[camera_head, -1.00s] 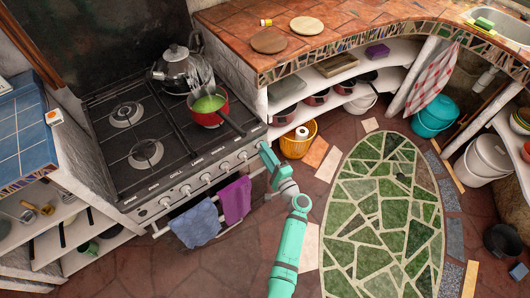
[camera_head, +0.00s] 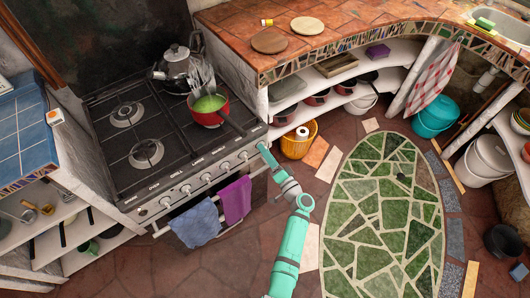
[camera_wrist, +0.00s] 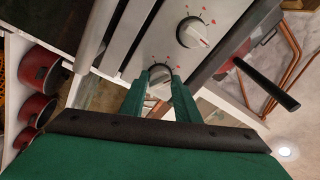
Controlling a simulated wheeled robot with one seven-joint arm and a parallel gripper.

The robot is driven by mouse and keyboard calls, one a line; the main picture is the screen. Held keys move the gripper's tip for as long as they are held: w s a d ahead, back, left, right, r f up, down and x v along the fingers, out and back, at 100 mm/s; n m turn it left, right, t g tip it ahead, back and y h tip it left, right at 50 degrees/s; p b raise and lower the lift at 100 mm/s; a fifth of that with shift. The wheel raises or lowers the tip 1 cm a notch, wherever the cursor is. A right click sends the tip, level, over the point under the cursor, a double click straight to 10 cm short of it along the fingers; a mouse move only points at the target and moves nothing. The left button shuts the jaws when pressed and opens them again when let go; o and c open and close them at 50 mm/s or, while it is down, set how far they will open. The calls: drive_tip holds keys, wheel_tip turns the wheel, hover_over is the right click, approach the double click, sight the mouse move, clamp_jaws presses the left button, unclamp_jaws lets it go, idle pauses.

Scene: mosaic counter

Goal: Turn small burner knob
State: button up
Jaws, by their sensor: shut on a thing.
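The stove's front panel (camera_head: 195,184) carries a row of several white knobs. My gripper (camera_head: 262,147) is at the right end of this row in the head view and hides the knob there. In the wrist view, my green fingers (camera_wrist: 160,88) are shut on the sides of a white knob (camera_wrist: 159,74) with red marks around it. A neighbouring knob (camera_wrist: 192,32) shows above and to the right, free of my fingers. The labels on the panel are too small to read surely.
Blue (camera_head: 197,222) and purple (camera_head: 236,200) towels hang below the knobs. A yellow basket (camera_head: 298,149) stands right.

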drive_tip(key=shift+a, duration=0.1)
idle(0.3)
drive_tip(key=o, duration=1)
drive_tip(key=shift+w+f, duration=0.1)
